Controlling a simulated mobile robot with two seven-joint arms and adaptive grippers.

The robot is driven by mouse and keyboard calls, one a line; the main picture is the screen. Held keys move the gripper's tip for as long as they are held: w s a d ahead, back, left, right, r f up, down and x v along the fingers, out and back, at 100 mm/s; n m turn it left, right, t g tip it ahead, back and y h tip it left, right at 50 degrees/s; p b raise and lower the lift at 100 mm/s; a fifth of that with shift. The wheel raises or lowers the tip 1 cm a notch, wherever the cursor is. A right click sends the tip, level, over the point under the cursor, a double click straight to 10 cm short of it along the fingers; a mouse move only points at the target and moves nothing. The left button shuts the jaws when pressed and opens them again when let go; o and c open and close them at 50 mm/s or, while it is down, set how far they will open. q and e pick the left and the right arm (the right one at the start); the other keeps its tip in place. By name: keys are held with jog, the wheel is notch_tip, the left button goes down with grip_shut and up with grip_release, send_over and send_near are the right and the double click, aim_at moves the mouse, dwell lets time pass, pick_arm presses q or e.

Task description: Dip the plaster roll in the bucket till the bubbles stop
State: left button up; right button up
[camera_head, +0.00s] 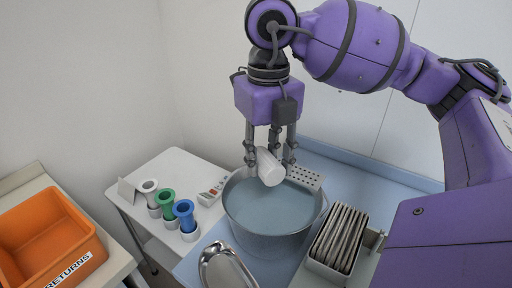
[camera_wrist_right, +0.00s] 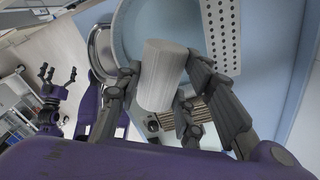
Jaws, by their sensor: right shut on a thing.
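The white plaster roll (camera_head: 270,168) is held tilted between the fingers of my right gripper (camera_head: 268,160), over the far part of the bucket. The right wrist view also shows the roll (camera_wrist_right: 161,75) between the fingers. The grey metal bucket (camera_head: 268,242) stands on the blue-topped surface and holds blue-grey water (camera_head: 265,212). The roll appears to be above the water, and I see no bubbles. My left gripper is outside the head view; it shows at the left of the right wrist view (camera_wrist_right: 58,76), empty, its fingers apart.
A perforated plate (camera_head: 304,178) sits at the bucket's far right rim. A metal dish (camera_head: 226,270) lies in front, and a holder with grey slabs (camera_head: 338,238) stands right. A white side table (camera_head: 180,166) carries several coloured spools (camera_head: 165,202). An orange returns bin (camera_head: 48,235) is far left.

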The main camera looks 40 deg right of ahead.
notch_tip(320, 180, down, 2)
jog(key=shift+s+f+b, duration=0.15)
jog(key=shift+f+b, duration=0.05)
jog(key=shift+b, duration=0.4)
notch_tip(320, 180, down, 3)
jog(key=shift+r+b, duration=0.2)
jog(key=shift+b, duration=0.55)
jog(key=shift+f+b, duration=0.5)
jog(key=shift+f, duration=0.25)
notch_tip(320, 180, down, 9)
jog(key=b, duration=0.6)
pick_arm(q)
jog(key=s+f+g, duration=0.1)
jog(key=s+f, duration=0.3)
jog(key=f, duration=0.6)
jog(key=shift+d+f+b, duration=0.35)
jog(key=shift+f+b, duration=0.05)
jog(key=shift+b, duration=0.05)
pick_arm(e)
jog(key=shift+f, duration=0.65)
dwell(1.4)
